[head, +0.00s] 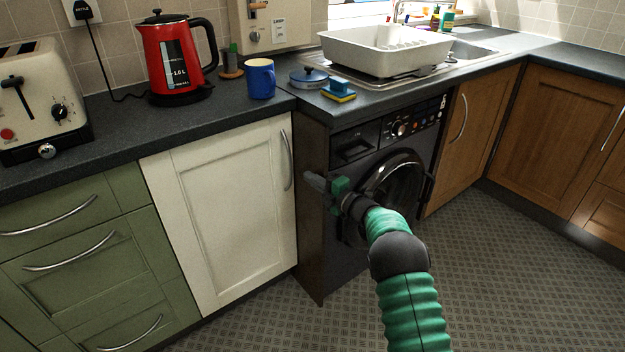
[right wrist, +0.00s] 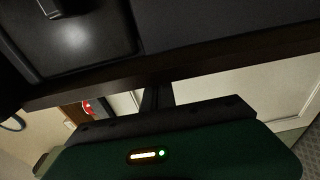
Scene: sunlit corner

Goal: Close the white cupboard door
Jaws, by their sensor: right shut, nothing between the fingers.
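The white cupboard door (head: 230,215) is under the counter in the head view, between green drawers and the dark side panel. It looks flush with its frame, with no visible gap; I cannot rule out a very small one. Its curved metal handle (head: 287,160) is near its right edge. My right gripper (head: 312,181) is shut and empty, in front of the dark panel, to the right of the door and apart from it. In the right wrist view, the gripper's fingers (right wrist: 156,97) show in the middle, and a pale panel, probably the door (right wrist: 285,88), is at right. My left gripper is out of view.
The dark washing machine (head: 357,146) stands right of the door, behind my right arm. Its counter section sticks out further, with a dark side panel (head: 311,215). Green drawers (head: 85,245) are at left. The patterned floor (head: 500,270) is clear at right.

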